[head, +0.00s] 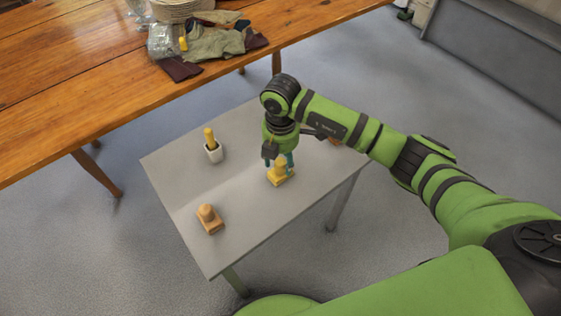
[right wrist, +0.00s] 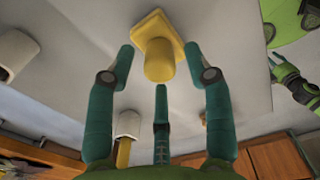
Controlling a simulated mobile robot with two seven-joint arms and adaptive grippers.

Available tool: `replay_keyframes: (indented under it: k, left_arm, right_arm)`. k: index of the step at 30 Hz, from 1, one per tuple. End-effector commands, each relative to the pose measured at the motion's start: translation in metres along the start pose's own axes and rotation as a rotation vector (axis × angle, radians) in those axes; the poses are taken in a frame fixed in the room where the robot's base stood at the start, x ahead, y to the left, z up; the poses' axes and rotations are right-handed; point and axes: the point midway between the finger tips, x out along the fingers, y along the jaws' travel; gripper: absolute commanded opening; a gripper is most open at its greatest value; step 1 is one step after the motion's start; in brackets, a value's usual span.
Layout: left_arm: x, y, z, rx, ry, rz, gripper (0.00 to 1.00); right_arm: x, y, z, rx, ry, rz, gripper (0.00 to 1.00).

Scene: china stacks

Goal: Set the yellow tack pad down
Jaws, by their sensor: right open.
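The yellow tack pad (head: 281,176) has a square base and an upright knob. It appears to sit flat on the grey table (head: 245,238). My right gripper (head: 279,163) is just above it, with teal fingers pointing down around the knob. In the right wrist view, the yellow tack pad (right wrist: 159,62) shows between the spread fingers of my right gripper (right wrist: 161,75). Gaps show between the knob and the fingers, so the gripper is open and empty. My left gripper is not seen in the head view.
A white cup (head: 213,153) with a yellow-handled thing stands at the table's left. A light brown tack pad (head: 209,219) sits near the front left. An orange-brown thing (head: 335,141) is partly behind my right arm. A wooden table (head: 75,92) with cloths and plates stands beyond.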

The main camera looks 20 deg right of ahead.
Motion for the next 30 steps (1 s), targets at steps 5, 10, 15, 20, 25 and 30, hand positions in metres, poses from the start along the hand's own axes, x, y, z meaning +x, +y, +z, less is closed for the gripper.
replay_keyframes:
  k: [5,10,15,20,25,30]
  left_arm:
    - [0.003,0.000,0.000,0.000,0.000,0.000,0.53]
    - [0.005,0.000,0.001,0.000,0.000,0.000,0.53]
    - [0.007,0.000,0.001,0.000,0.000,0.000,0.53]
    - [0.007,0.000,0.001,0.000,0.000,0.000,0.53]
    - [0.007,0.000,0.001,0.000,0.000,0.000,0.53]
    - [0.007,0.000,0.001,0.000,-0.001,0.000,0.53]
  right_arm:
    - [-0.041,0.001,0.000,-0.001,-0.001,0.006,0.52]
    - [-0.074,0.001,0.000,-0.002,0.000,0.004,0.52]
    - [-0.095,0.000,0.000,0.000,0.000,0.002,0.52]
    - [-0.101,0.000,0.000,-0.001,0.000,0.000,0.52]
    - [-0.101,0.000,0.000,-0.001,0.001,0.000,0.52]
    - [-0.101,0.000,0.000,-0.001,0.001,0.000,0.52]
